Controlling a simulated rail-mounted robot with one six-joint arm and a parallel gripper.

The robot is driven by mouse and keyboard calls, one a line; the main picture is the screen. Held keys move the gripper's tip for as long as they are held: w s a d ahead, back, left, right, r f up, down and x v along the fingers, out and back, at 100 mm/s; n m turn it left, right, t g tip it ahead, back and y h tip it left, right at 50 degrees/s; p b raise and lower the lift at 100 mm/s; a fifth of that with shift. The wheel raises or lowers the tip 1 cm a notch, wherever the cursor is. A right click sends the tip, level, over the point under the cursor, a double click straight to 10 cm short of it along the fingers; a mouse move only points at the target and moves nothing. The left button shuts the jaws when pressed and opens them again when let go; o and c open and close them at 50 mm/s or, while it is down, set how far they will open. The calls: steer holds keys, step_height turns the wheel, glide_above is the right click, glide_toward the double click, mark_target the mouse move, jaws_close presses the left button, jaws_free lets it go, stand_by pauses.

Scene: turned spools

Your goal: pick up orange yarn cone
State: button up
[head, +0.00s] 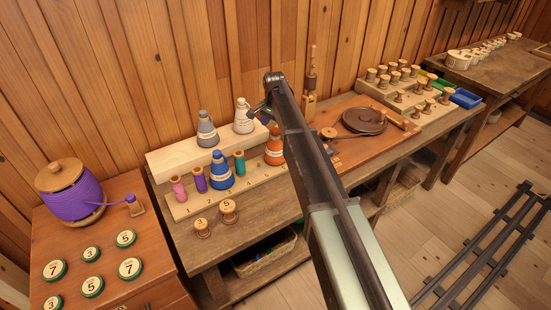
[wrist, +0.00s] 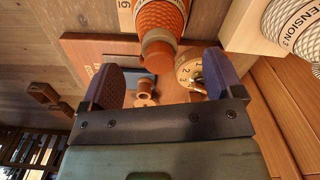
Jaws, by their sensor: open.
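The orange yarn cone (head: 273,150) stands on the numbered wooden strip (head: 190,207) in the head view, partly hidden by my arm. In the wrist view the orange cone (wrist: 163,22) is at the top centre, its narrow tip pointing down toward the space between my fingers. In the head view my gripper is mostly hidden behind my arm.
A white cone (head: 243,117) and a grey cone (head: 207,130) stand on the raised block behind. A blue cone (head: 221,170) and small thread spools stand left of the orange cone. A board with a dark disc (head: 365,120) lies to the right.

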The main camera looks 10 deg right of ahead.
mark_target(275, 136)
steer(key=f+b, duration=0.5)
steer(key=shift+w+d+f, duration=0.1)
steer(key=shift+d+f, duration=0.1)
steer(key=shift+f, duration=0.05)
steer(key=shift+r, duration=0.3)
steer(key=shift+c, duration=0.4)
steer(key=c, duration=1.5)
